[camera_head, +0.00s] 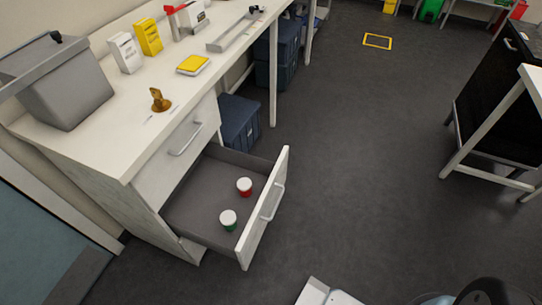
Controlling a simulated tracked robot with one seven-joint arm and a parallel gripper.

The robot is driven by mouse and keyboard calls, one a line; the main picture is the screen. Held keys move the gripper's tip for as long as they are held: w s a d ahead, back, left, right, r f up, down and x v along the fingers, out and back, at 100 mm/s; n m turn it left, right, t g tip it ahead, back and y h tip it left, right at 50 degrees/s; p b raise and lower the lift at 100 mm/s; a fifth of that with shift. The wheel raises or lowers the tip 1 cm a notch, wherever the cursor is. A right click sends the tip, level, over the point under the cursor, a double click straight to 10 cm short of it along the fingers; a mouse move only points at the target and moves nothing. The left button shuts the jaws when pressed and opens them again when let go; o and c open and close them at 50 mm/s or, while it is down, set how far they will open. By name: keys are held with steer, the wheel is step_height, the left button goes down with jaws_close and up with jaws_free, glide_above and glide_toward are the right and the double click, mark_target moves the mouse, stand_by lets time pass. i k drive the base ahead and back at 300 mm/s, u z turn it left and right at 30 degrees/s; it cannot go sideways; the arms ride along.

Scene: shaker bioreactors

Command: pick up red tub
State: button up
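The red tub (244,190) has a white lid and a red body. It stands upright inside the open drawer (195,205), toward the drawer's front panel. A green tub (229,224) with a white lid stands in the same drawer, nearer to me and apart from the red one. I cannot make out my gripper in this view; only parts at the bottom edge show, probably of my own body.
The drawer is pulled out from a white bench (158,95), its front panel (262,215) standing upright. On the bench are a grey bin (68,92), boxes and a small brass object (159,100). Blue crates (240,122) sit beneath. The dark floor (370,150) right of the drawer is clear.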

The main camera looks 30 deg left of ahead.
mark_target(245, 185)
steer(key=z, duration=0.1)
steer(key=i, duration=1.15)
steer(key=u, duration=2.85)
steer(key=i, duration=0.65)
steer(key=z, duration=0.05)
steer(key=k, duration=0.6)
steer(key=u, duration=0.15)
